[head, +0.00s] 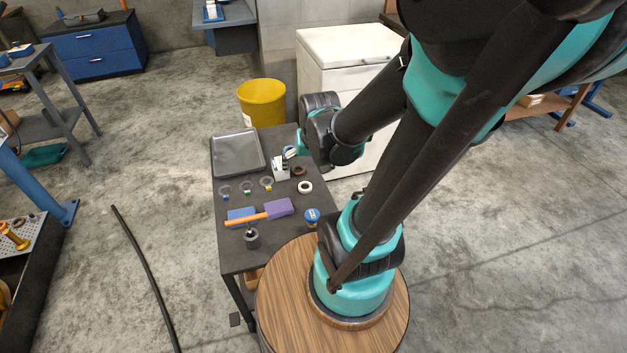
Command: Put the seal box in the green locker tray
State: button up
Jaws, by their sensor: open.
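My arm reaches over the dark worktable (264,190), with its end above the far half. I cannot tell for certain which thing is the seal box. A small flat blue box (239,213) lies on the table in front of the gripper, partly beside a purple block. A green tray-like thing (43,156) lies low at the far left, under a grey bench; I cannot tell if it is the locker tray.
An empty grey tray (238,153) lies on the worktable's far left. Several small rings, a purple-headed, orange-handled tool (277,208) and a blue round tin (312,216) lie nearby. A yellow bin (262,102) and a white cabinet (340,78) stand behind. The floor to the left is mostly clear.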

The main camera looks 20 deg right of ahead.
jog(key=shift+o, duration=0.5)
jog(key=s+n, duration=0.1)
jog(key=s, duration=0.1)
jog(key=s+f+n, duration=0.1)
jog(key=s, duration=0.1)
jog(key=shift+d+f, duration=0.1)
jog(key=n+g+h, duration=0.2)
jog(key=n+g, duration=0.2)
jog(key=n, duration=1.4)
send_over(279, 163)
jog(key=a, duration=0.2)
notch_tip(279, 163, down, 6)
jog(key=f, duration=0.5)
jog(key=d+f, duration=0.1)
jog(key=f, duration=0.5)
jog(key=d+f, duration=0.1)
jog(key=f, duration=0.5)
jog(key=shift+d, duration=0.15)
jog(key=shift+r, duration=0.1)
jog(key=c, duration=1.4)
